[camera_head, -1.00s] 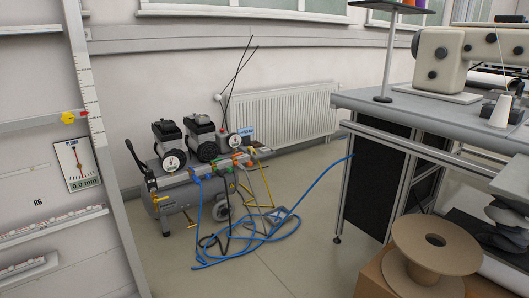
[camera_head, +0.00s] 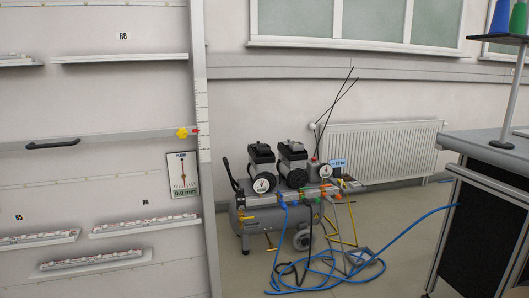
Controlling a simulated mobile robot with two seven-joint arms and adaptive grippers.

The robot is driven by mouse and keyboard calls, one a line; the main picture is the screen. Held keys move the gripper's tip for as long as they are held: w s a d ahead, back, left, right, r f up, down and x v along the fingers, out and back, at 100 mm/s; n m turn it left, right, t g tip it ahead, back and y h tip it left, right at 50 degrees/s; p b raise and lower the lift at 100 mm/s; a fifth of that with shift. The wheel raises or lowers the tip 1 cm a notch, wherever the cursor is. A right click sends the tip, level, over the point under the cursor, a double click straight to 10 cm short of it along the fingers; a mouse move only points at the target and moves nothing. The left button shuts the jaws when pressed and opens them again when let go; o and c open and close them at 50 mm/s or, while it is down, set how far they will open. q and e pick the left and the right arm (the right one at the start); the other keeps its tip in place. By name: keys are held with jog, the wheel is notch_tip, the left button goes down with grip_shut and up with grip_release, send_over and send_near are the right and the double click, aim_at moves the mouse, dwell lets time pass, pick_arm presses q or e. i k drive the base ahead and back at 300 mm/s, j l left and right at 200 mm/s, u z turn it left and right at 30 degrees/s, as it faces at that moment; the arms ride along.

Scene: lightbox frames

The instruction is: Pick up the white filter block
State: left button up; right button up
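I do not see a block that I can clearly identify as the white filter block. Rows of small whitish pieces lie on narrow shelves on the left panel in the head view: a shelf at the left edge (camera_head: 40,238), one to its right (camera_head: 145,225) and a lower one (camera_head: 95,261). The pieces are too small to tell apart. Neither of my grippers is in view.
A compressor (camera_head: 285,205) stands on the floor at centre, with a blue hose (camera_head: 325,276) coiled in front. A radiator (camera_head: 378,150) is on the wall behind. A workbench (camera_head: 485,145) stands at the right. A yellow knob (camera_head: 182,133) sits on the panel's rail.

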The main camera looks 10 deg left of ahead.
aim_at(355, 184)
jog(key=i+l, duration=0.25)
jog(key=i, duration=0.2)
jog(key=i+l+u, duration=0.1)
jog(key=i+l, duration=0.2)
jog(key=i, duration=0.2)
jog(key=i+l, duration=0.3)
jog(key=i, duration=0.15)
jog(key=u, duration=0.05)
